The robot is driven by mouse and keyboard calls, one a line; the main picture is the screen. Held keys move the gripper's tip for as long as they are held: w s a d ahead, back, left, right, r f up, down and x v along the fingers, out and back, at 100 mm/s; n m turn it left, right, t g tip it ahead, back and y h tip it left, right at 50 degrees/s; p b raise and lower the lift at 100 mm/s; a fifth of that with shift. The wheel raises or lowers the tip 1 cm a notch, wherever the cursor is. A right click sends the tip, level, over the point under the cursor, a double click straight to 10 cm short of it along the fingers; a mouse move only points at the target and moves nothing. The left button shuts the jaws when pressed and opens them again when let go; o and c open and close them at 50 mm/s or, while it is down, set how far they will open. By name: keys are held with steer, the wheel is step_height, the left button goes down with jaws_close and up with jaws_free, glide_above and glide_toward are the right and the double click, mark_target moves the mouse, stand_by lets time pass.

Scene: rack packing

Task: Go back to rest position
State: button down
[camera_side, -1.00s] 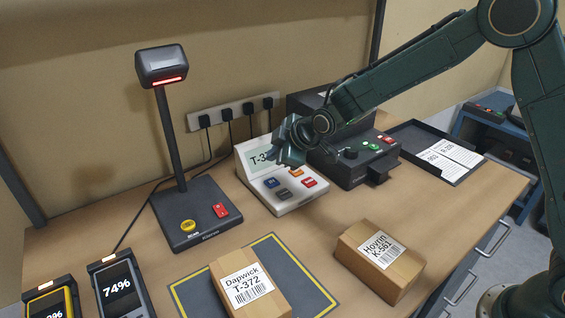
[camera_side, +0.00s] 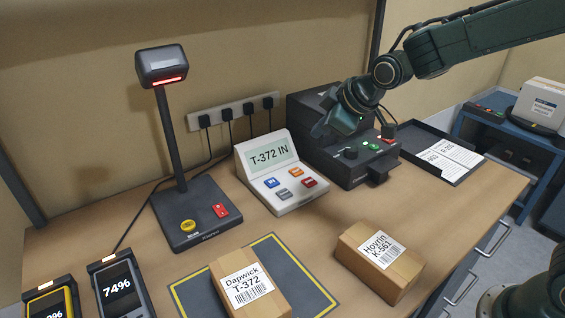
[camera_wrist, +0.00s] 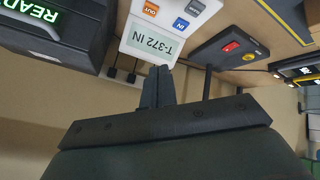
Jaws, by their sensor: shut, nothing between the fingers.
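My gripper (camera_side: 322,130) is shut and empty. In the side view it hangs in the air in front of the black label printer, above and to the right of the white keypad terminal. In the wrist view my gripper (camera_wrist: 158,84) points toward the terminal. The terminal (camera_side: 281,188) reads "T-372 IN" and has blue, orange, grey and red buttons; it also shows upside down in the wrist view (camera_wrist: 165,22). My arm reaches in from the upper right.
A box labelled Dapwick T-372 (camera_side: 262,300) lies on the yellow-edged mat (camera_side: 305,275). A Hovrin K-561 box (camera_side: 350,252) stands to its right. The scanner stand (camera_side: 168,130), printer (camera_side: 340,170) and dark tray (camera_side: 420,135) with labels line the back. A blue side table (camera_side: 500,125) holds another box.

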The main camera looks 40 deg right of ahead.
steer(key=s+d+r+m+g, duration=0.1)
steer(key=s+d+m, duration=0.1)
steer(key=s, duration=0.8)
steer(key=s+d+r+m, duration=0.1)
steer(key=s+d+m, duration=0.2)
steer(key=s, duration=0.7)
steer(key=s+d+r+m+g+h, duration=0.1)
steer(key=s+d+r+m, duration=0.1)
steer(key=s, duration=0.8)
steer(key=shift+d+m+g, duration=0.15)
steer(key=shift+m+g, duration=0.15)
steer(key=shift+m, duration=0.2)
steer(key=shift+r, duration=0.1)
